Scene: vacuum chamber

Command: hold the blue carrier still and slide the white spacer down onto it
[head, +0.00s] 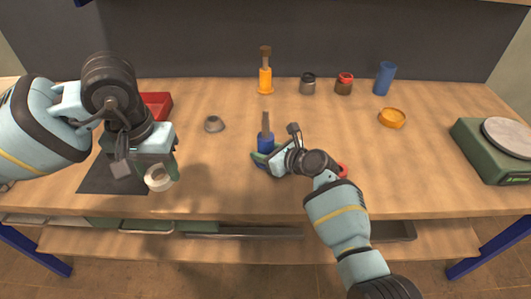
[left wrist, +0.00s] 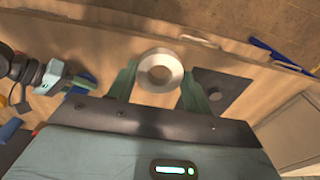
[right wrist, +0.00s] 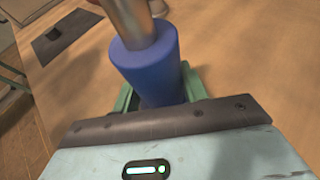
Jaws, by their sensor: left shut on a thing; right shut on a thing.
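The white spacer (head: 153,184), a thick ring, is held by my left gripper (head: 162,170) above the dark mat's right edge, left of the carrier. In the left wrist view the spacer (left wrist: 143,73) sits between the two green fingers, its hole facing the camera. The blue carrier (head: 265,142) stands upright on the table with a rod (head: 266,122) rising from its top. My right gripper (head: 266,157) is shut around its lower part. In the right wrist view the blue carrier (right wrist: 150,72) is between the green fingers; its base is hidden.
A dark mat (head: 100,178) and red tray (head: 157,104) lie left. A grey conical ring (head: 214,124) lies between the arms. Behind stand an orange carrier (head: 265,83), small jars (head: 308,86) and a blue cylinder (head: 385,79). An orange ring (head: 392,119) and green scale (head: 480,150) are right.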

